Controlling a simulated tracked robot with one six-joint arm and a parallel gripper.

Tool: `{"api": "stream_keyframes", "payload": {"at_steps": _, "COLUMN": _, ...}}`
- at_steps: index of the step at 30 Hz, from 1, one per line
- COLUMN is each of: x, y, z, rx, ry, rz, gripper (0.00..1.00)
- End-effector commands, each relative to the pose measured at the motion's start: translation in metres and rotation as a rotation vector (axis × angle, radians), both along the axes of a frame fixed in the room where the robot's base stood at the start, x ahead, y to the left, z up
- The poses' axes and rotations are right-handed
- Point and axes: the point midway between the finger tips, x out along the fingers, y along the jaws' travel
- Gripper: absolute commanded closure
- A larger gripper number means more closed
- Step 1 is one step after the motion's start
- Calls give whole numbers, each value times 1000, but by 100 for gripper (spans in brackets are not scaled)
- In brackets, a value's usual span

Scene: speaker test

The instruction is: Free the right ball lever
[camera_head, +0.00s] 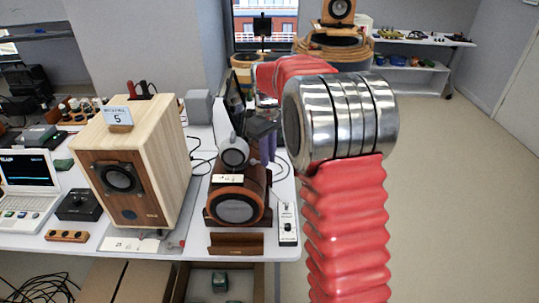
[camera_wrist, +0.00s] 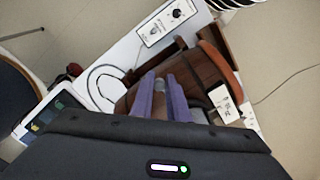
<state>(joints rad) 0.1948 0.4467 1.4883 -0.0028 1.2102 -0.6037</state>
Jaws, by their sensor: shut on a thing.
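A round dark wooden speaker (camera_head: 238,198) with a grey ball-shaped head (camera_head: 235,155) stands near the table's right edge in the head view. My gripper (camera_head: 267,148) is at its right side, with purple fingers partly hidden behind dark parts of my wrist. In the wrist view, the fingers of my gripper (camera_wrist: 160,78) are close together over the wooden speaker body (camera_wrist: 205,70). They are shut on a small grey rounded piece, which I take as the right ball lever (camera_wrist: 159,86). Most of the lever is hidden by the fingers.
A large pale wooden speaker (camera_head: 135,165) stands to the left. A white box with a black knob (camera_head: 287,222) lies at the right table edge, and a wooden tray (camera_head: 236,244) lies in front. Cables run behind the round speaker. The floor at right is clear.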

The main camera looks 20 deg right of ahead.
Motion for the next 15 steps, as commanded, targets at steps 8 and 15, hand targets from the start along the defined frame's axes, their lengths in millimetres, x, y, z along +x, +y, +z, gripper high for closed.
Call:
{"api": "stream_keyframes", "payload": {"at_steps": 8, "x": -3, "y": 10, "z": 4, "rx": 6, "ry": -16, "rz": -212, "gripper": 100}}
{"api": "stream_keyframes", "payload": {"at_steps": 15, "x": -9, "y": 19, "z": 4, "rx": 7, "ry": -18, "rz": -437, "gripper": 100}}
